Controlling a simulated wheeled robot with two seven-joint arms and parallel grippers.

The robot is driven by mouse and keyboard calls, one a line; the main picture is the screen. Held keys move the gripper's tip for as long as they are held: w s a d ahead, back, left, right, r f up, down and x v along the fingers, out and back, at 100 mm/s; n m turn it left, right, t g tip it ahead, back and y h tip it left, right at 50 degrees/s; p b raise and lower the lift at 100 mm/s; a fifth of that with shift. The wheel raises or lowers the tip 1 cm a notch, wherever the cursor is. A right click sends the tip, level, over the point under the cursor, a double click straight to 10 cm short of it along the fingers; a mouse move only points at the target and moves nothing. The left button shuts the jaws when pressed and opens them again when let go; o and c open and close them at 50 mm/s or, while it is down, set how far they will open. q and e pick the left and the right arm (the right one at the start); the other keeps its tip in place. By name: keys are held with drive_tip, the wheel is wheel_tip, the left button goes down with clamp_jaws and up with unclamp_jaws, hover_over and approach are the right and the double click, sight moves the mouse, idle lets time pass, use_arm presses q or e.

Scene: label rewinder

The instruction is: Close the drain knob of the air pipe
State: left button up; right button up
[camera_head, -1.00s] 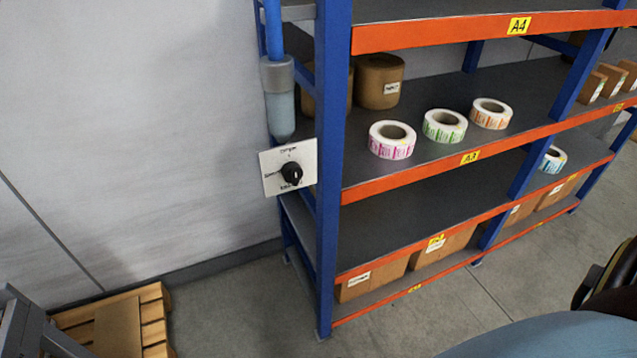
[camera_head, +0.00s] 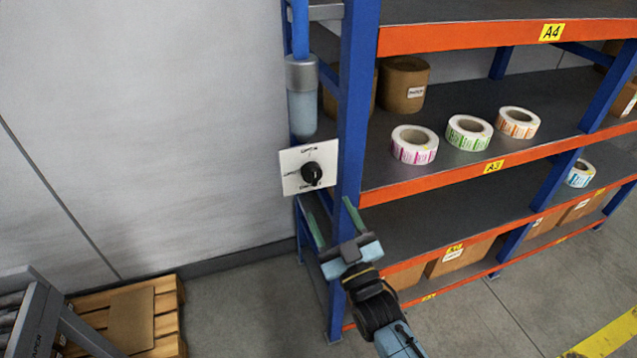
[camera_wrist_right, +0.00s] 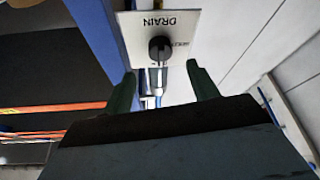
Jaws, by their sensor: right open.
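The drain knob (camera_head: 312,173) is a black rotary knob on a white label plate (camera_head: 290,182), fixed at the left side of the shelf rack's blue post. The blue air pipe (camera_head: 300,28) runs down above it into a grey and clear bowl (camera_head: 302,105). My right gripper (camera_head: 332,215) is open and empty, just below the plate, its two green fingers pointing up toward the knob. In the right wrist view the knob (camera_wrist_right: 160,48) lies beyond and between the open fingertips (camera_wrist_right: 160,82), apart from them, under the word DRAIN. My left gripper is not in view.
The blue post (camera_head: 357,110) stands close to the right of the knob. Orange-edged shelves hold label rolls (camera_head: 414,145) and cardboard boxes. A wooden pallet (camera_head: 130,318) lies at the lower left. The wall left of the plate is clear.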

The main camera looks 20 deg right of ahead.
sight(317, 184)
drive_tip(key=x, duration=0.7)
drive_tip(key=shift+w+r, duration=0.1)
drive_tip(key=shift+w, duration=0.25)
drive_tip(key=shift+c, duration=0.5)
drive_tip(key=c, duration=0.9)
